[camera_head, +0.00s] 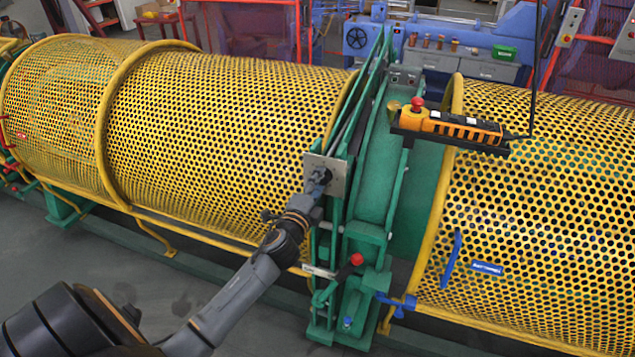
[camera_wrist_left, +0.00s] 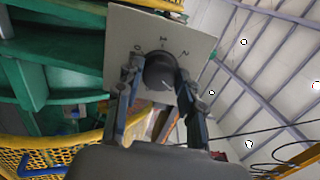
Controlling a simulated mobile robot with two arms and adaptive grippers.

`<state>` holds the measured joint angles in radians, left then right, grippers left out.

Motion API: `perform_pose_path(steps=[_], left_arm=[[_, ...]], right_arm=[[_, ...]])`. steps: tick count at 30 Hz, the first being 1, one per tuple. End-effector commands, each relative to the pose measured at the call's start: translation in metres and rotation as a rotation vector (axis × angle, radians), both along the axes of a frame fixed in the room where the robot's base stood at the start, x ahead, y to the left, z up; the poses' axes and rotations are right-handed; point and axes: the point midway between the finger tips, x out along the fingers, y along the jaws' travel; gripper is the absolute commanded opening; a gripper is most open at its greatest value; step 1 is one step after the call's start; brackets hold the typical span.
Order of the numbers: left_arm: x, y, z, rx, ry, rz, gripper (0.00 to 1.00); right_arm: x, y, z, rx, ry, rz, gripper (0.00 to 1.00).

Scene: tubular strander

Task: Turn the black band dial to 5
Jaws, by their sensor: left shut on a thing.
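The black band dial (camera_wrist_left: 160,72) is a round knob on a light grey plate (camera_wrist_left: 196,40). The marks 0, 1 and 2 show around its upper side; its lower side is partly hidden and I cannot read a 5. My left gripper (camera_wrist_left: 158,82) has a finger on each side of the dial and is shut on it. In the head view the plate (camera_head: 337,166) stands on the green frame between the yellow guards, and my left gripper (camera_head: 318,188) reaches it from the lower left, hiding the dial. My right gripper is not in view.
Perforated yellow guards (camera_head: 220,120) lie to both sides of the green frame (camera_head: 385,175). A red-knobbed lever (camera_head: 355,260) sits below the plate. Grey floor (camera_head: 160,290) is clear at the front left.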

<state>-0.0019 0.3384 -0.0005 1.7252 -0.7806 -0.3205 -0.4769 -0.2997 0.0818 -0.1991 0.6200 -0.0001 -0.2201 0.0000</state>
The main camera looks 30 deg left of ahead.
Motion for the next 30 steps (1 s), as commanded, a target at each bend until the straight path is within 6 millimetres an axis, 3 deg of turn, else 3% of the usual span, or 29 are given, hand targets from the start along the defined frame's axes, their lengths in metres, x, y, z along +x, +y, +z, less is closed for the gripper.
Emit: perform_pose_path(steps=[30], left_arm=[[0.000,-0.001,0.002,0.922,0.223,-0.002,0.06]], right_arm=[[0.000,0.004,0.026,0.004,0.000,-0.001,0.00]])
